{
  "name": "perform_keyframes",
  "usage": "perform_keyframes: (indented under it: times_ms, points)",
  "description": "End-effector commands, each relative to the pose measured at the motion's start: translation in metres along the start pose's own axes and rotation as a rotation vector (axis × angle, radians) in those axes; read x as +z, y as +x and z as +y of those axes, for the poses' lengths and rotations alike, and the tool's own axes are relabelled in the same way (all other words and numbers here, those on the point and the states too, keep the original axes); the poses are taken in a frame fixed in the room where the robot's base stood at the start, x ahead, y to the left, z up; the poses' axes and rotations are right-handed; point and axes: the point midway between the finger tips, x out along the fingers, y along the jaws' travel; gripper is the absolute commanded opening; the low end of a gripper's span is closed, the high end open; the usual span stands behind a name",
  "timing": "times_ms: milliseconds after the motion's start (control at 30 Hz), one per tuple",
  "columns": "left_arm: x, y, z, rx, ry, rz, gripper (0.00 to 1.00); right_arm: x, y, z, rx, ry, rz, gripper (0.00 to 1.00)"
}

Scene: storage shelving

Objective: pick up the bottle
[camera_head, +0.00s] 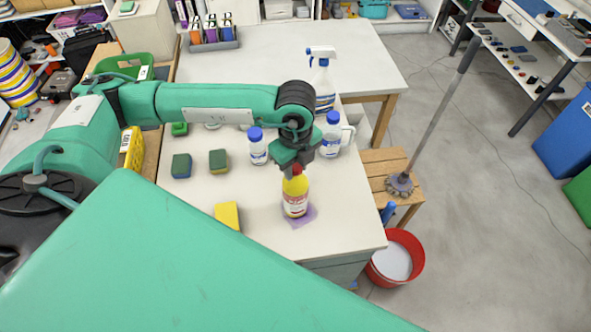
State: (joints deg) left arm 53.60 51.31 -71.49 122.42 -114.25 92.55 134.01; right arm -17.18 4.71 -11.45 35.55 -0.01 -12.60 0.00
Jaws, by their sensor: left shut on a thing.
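A yellow bottle (295,197) with a red cap and a red-and-white label stands near the front right of the white table. My left arm comes in from the left, and my left gripper (295,167) points down at the top of the bottle. The gripper is shut on the bottle at its cap or neck; the fingers partly hide that part. The bottle looks upright above a purple sponge or cloth (304,217); I cannot tell whether it touches it. My right gripper is not in view.
White bottles with blue caps (258,147) (331,136) stand close on both sides of the gripper, with a spray bottle (322,82) behind. Several sponges (227,214) lie left. A red bucket (413,251) and a wooden stool (377,167) stand right of the table.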

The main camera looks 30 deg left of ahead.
Motion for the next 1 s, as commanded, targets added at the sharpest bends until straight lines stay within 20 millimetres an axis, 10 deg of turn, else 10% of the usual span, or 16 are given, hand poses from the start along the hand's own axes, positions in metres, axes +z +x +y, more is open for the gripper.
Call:
perform_keyframes:
  times_ms: [267, 700, 1000]
  points:
    - [0.000, -0.036, -0.002, -0.010, 0.001, -0.001, 0.00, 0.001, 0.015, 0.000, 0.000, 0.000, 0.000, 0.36]
    - [0.000, -0.156, -0.001, -0.010, 0.002, -0.002, 0.00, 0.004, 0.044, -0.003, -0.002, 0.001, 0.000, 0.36]
    - [0.000, -0.190, 0.000, -0.005, 0.002, -0.001, 0.00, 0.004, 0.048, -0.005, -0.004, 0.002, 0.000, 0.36]
